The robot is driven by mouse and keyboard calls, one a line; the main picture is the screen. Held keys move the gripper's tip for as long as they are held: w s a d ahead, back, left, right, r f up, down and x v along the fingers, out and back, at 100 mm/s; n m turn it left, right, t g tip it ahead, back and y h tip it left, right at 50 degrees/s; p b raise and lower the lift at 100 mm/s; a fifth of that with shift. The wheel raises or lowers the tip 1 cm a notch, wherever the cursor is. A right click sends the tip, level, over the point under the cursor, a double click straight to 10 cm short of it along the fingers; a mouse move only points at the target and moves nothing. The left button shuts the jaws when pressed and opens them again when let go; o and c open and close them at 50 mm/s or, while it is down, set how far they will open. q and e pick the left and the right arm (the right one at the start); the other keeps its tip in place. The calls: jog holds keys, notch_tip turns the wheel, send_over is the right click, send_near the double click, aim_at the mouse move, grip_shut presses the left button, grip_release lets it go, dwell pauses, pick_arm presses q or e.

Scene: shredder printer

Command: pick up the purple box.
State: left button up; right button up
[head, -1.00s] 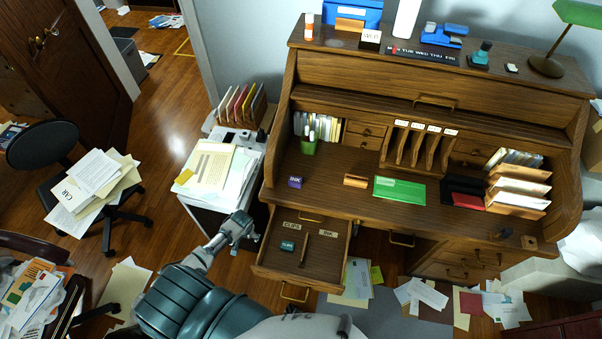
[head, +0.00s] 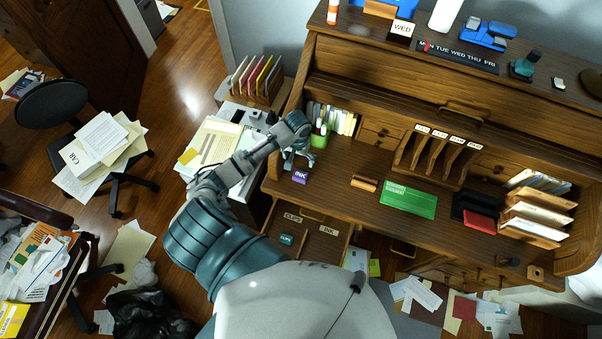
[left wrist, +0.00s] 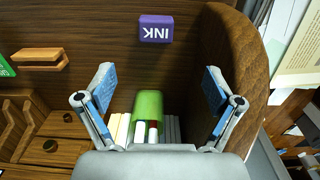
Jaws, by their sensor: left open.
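The purple box (head: 300,176), marked INK, sits on the desktop near the left end of the roll-top desk. In the left wrist view the purple box (left wrist: 155,28) lies beyond the fingertips, upper middle, with its lettering upside down. My left gripper (head: 296,158) is just behind the box in the head view, close to it but apart. In the left wrist view my left gripper (left wrist: 158,80) is open with its two blue-padded fingers wide apart and nothing held. My right gripper is not in view.
A green pen cup (left wrist: 148,108) stands close to my left gripper. The desk's curved side panel (left wrist: 238,62) is beside it. A wooden block (head: 364,183) and a green box (head: 408,200) lie to the right. An open drawer (head: 312,232) sits below the desktop.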

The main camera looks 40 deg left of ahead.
pick_arm(q)
send_over(300, 176)
jog(key=f, duration=0.8)
jog(key=shift+w+f, duration=0.1)
jog(key=shift+w, duration=0.2)
jog(key=f, duration=0.5)
jog(key=shift+s+a+f, duration=0.2)
jog(key=shift+s+f, duration=0.1)
jog(key=shift+f, duration=0.1)
jog(key=shift+d, duration=0.15)
jog(key=shift+c, duration=0.7)
jog(key=shift+d+r, duration=0.1)
jog(key=shift+r, duration=0.05)
jog(key=c, duration=1.1)
